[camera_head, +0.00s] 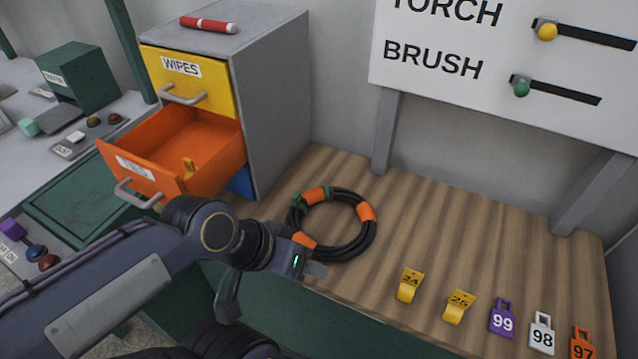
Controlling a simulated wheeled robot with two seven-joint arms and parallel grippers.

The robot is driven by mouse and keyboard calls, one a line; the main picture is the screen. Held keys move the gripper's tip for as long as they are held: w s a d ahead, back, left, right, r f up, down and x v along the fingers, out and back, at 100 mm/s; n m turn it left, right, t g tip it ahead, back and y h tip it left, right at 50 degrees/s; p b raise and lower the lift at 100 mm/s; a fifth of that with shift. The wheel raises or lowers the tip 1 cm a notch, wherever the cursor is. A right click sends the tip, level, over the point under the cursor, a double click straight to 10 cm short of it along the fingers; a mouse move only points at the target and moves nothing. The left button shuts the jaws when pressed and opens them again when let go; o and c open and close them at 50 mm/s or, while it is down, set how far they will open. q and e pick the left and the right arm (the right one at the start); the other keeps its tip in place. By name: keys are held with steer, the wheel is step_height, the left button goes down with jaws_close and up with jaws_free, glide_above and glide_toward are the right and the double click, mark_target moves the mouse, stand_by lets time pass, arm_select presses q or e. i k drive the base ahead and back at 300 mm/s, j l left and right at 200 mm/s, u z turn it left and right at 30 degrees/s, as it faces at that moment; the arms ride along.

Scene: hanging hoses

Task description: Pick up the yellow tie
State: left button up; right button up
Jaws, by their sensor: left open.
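A small yellow piece (188,168), which may be the yellow tie, shows inside the open orange drawer (160,183); its shape is hard to make out. A coiled black hose (367,235) with orange bands and a green wrap lies on the wooden bench top. My left gripper (316,270) is open at the near edge of the coil, to the right of and nearer than the drawer. Its fingers are small and partly hidden, and I cannot tell whether they touch the coil. My right gripper is out of view.
Yellow tags 24 (409,288) and 25 (458,307), a purple tag 99 (502,320), a white tag 98 (541,335) and an orange tag 97 (581,345) line the bench's front.

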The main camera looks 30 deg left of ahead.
mark_target(189, 165)
steer(key=u, duration=2.05)
